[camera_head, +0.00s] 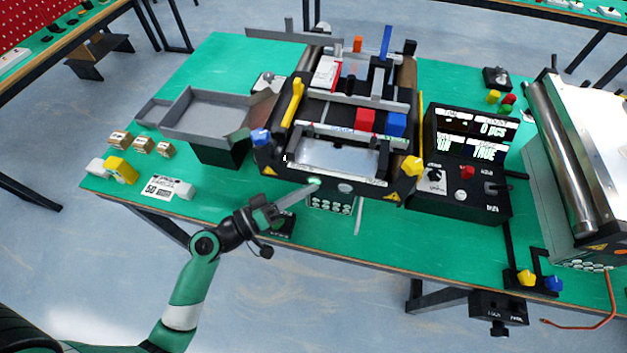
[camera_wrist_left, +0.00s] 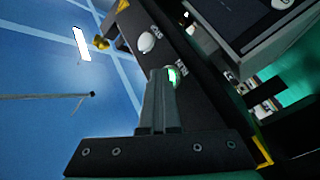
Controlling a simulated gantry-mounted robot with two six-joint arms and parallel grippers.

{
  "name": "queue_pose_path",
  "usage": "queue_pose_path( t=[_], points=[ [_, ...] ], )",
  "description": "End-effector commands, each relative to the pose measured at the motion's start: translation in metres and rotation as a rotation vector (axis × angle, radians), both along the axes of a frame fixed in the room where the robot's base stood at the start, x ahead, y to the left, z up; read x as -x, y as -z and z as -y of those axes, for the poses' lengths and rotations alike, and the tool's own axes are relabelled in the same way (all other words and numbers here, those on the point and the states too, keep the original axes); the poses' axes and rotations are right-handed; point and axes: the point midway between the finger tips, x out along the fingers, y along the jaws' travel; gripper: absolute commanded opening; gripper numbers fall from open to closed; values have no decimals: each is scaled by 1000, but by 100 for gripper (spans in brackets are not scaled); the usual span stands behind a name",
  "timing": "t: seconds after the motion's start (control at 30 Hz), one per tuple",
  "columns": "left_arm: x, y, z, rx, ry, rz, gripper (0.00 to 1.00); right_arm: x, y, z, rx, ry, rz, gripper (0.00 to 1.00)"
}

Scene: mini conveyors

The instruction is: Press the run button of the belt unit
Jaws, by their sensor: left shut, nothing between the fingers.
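The belt unit (camera_head: 395,192) stands in the middle of the green table, with a dark front panel. A green lit button (camera_head: 314,182) and a pale round button (camera_head: 345,188) sit side by side on that panel. My left gripper (camera_head: 309,186) is shut and empty, with its tips at the green button. In the left wrist view the shut fingers (camera_wrist_left: 160,78) partly cover the green button (camera_wrist_left: 173,78); the pale button (camera_wrist_left: 147,42) is clear of them. I cannot tell whether the tips touch the green button. The button labels are too small to read. My right gripper is out of view.
A control box (camera_head: 468,200) with displays and knobs stands right of the belt. A grey tray (camera_head: 190,125) is at its left. A red block (camera_head: 365,120) and a blue block (camera_head: 396,124) rest on the belt. A large roller unit (camera_head: 590,160) fills the right side.

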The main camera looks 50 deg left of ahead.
Motion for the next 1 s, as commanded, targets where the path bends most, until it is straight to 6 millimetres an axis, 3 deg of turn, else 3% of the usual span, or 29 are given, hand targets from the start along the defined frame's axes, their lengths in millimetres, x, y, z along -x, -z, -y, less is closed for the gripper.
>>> queue_pose_path(
  t=[0.77,1.0],
  points=[
    [15,0,10,0,0,0,0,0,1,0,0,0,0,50],
    [32,0,23,0,-1,-1,0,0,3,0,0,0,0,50]
  ],
)
